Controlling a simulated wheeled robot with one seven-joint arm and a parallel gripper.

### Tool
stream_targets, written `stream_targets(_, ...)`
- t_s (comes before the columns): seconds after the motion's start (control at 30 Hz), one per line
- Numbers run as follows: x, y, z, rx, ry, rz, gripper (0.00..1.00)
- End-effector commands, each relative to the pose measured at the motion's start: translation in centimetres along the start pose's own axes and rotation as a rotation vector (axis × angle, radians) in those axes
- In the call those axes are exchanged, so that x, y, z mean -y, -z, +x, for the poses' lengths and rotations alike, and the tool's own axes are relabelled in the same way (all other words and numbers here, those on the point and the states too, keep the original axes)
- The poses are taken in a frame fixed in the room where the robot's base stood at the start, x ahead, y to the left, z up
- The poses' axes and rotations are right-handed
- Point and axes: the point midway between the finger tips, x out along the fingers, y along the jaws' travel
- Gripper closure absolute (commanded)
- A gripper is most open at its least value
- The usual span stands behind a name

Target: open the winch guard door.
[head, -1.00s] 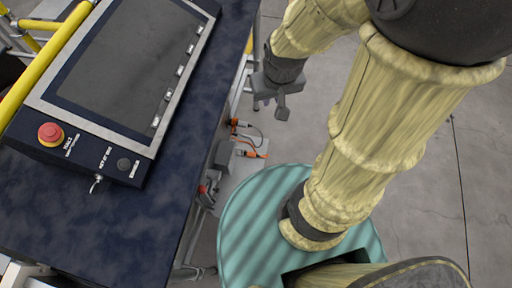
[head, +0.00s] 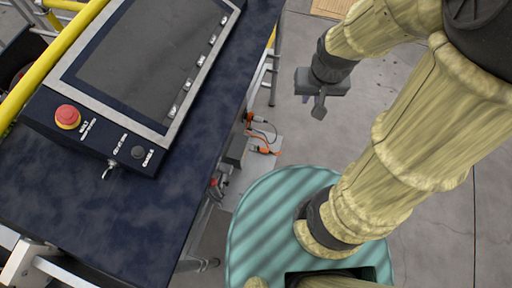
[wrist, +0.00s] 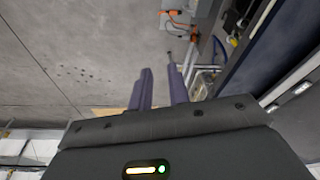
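I cannot pick out a winch guard door for certain in either view. My gripper (head: 319,106) hangs at the end of my arm in the head view, over the concrete floor to the right of the dark blue console. In the wrist view my gripper (wrist: 160,88) shows two purple-grey fingers with a gap between them and nothing held. Its fingers are apart from everything around them.
The console (head: 200,150) carries a framed dark panel (head: 145,60), a red button (head: 67,116) and a key (head: 110,170). A yellow rail (head: 55,60) runs along its left. Orange cabled connectors (head: 262,150) lie low beside it. Floor to the right is open.

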Motion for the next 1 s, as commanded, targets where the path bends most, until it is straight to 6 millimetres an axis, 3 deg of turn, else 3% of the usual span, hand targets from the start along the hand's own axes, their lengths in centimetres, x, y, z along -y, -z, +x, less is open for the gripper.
stream_targets(0.47, 2.3, 1.6, 18.2, 0.235, 0.067, 0.565, 0.82)
stream_targets(0.9, 5.6, 3.5, 36.8, 0.448, 0.086, 1.112, 0.82)
stream_targets(1.0, 6.2, 3.9, 40.2, 0.483, 0.087, 1.210, 0.82)
